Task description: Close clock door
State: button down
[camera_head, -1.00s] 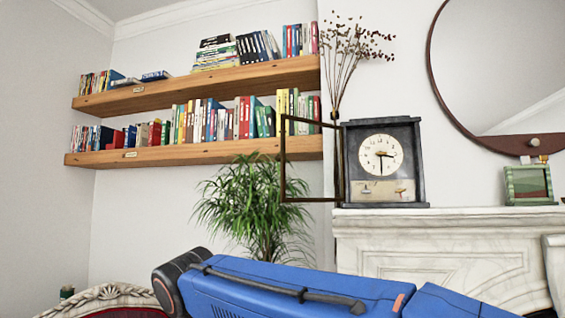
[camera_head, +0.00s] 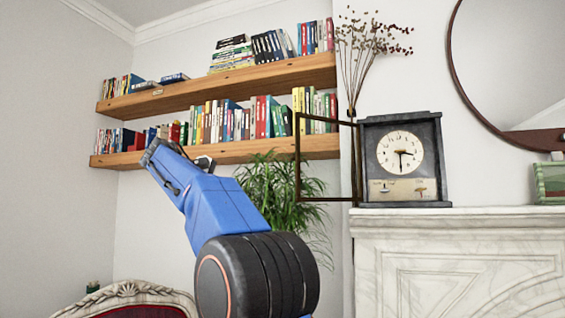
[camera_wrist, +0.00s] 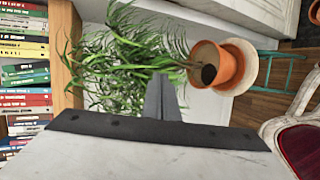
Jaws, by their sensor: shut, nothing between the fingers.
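The clock (camera_head: 391,182) stands upright on the mantel, a dark case with a white round dial. Its door (camera_head: 299,170) is a thin dark frame, hinged on the clock's left side and swung wide open to the left. My gripper shows in the wrist view (camera_wrist: 163,98) with its grey fingers together and nothing between them. In the head view my blue arm reaches up to the left of the door, and the fingertips are hard to make out there. I see no contact between the gripper and the door.
The white marble mantel (camera_head: 480,218) runs under the clock. A vase of dried stems (camera_head: 352,75) stands behind the door's hinge side. Wooden shelves with books (camera_head: 230,150) and a potted plant (camera_head: 268,190) are to the left. A round mirror (camera_head: 510,70) hangs at right.

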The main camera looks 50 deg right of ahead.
jog(key=s+d+r+m+g, duration=0.2)
jog(key=d+r+m+g, duration=0.6)
jog(key=r+g, duration=0.35)
jog(key=s+d, duration=0.5)
jog(key=s, duration=0.4)
jog(key=shift+s+d+t, duration=0.25)
jog(key=shift+d+t, duration=0.05)
jog(key=shift+t, duration=0.15)
jog(key=shift+r, duration=0.1)
jog(key=shift+s, duration=0.1)
